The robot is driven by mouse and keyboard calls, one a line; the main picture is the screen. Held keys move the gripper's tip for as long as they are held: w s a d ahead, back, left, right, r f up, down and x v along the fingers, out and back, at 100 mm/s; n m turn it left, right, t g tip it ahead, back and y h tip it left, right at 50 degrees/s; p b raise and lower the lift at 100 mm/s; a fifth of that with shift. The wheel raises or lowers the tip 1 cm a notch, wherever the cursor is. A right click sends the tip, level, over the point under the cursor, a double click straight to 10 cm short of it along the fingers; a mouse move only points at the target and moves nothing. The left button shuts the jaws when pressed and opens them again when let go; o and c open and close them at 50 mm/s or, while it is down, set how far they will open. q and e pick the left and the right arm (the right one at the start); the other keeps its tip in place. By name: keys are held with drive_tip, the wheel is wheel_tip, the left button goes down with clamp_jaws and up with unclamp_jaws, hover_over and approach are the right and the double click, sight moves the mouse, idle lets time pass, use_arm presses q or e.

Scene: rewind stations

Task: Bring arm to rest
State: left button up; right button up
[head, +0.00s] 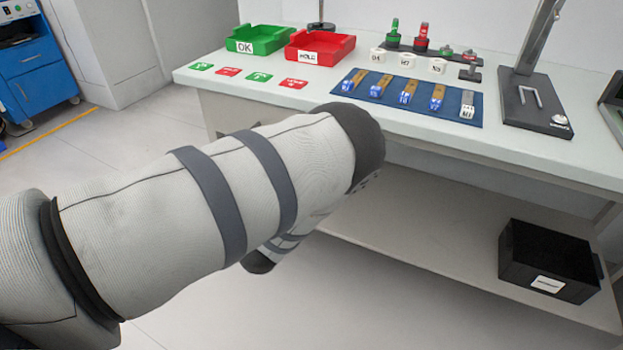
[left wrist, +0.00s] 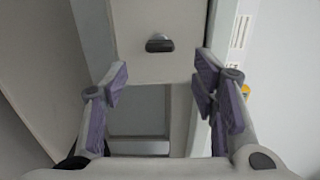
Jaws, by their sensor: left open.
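My left arm (head: 210,200) comes in from the left in the head view and bends in front of the workbench (head: 400,105). Beyond the fingers is a pale panel with a dark knob or handle (left wrist: 159,45). My right gripper is in neither view.
On the bench are a green OK bin (head: 258,49), a red bin (head: 322,62), a blue mat (head: 375,113) with several parts, and a stand (head: 537,105). A black crate (head: 545,265) sits on the lower shelf. A blue cabinet (head: 38,75) stands far left. The floor between is clear.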

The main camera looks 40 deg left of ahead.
use_arm(q)
drive_tip(key=shift+v, duration=1.9)
